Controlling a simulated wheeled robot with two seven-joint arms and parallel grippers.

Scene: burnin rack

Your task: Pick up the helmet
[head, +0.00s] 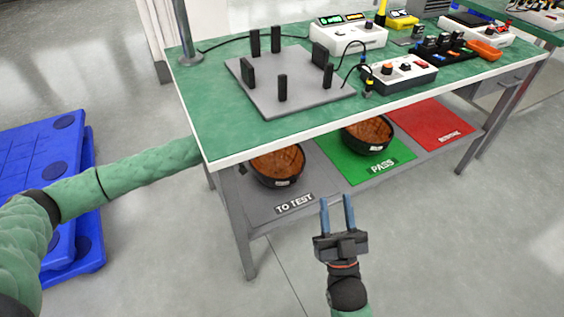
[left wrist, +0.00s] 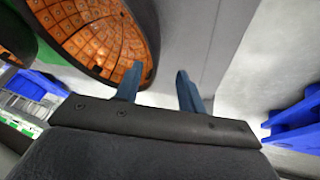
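A black helmet (head: 277,167) with an orange-brown lining lies open side up on the grey TO TEST mat (head: 310,195) on the bench's lower shelf. A similar helmet (head: 368,136) lies on the green PASS mat (head: 400,158). In the left wrist view a helmet (left wrist: 100,30) is close by. My left gripper (left wrist: 158,78) is open there, one finger overlapping the lining and the other outside the rim; I cannot tell whether it touches. In the head view the benchtop hides that gripper. My right gripper (head: 336,199) is open and empty in front of the shelf.
The green benchtop (head: 225,135) overhangs the shelf, and a leg (head: 238,225) stands at its front left corner. A red mat (head: 432,125) is bare. A grey plate with black posts (head: 285,95) and instruments (head: 400,75) sit on top. Blue pallets (head: 45,180) stand left.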

